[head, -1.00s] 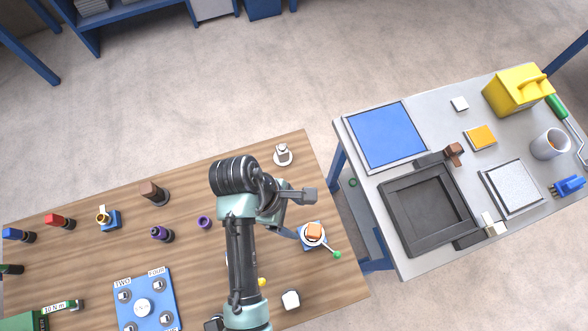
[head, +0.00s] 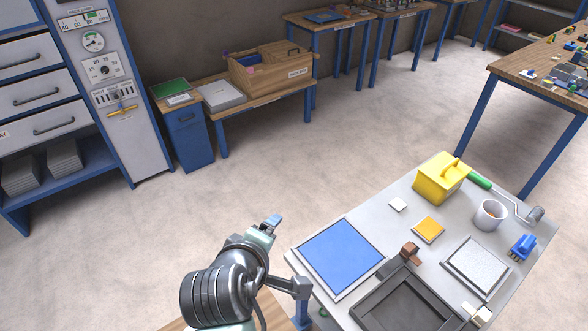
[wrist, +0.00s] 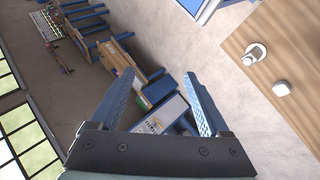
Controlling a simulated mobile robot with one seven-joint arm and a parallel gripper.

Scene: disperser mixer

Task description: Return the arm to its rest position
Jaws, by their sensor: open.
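My gripper shows in the wrist view (wrist: 160,100) with its two blue ridged fingers spread wide and nothing between them. In the head view, my arm rises at the bottom centre, and my gripper (head: 270,226) shows beyond the dark wrist as a small pale-blue tip over the floor. It touches nothing there. The wooden table (head: 185,325) shows only as a sliver beneath my arm. In the wrist view, the wooden table (wrist: 240,42) lies at the right with two small white objects on it.
A grey table (head: 300,262) at the right holds a blue panel (head: 342,255), a dark frame (head: 375,318), a yellow box (head: 438,182) and a white mug (head: 490,214). A wooden bench with a wooden crate (head: 272,75) stands at the back. Open floor lies between.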

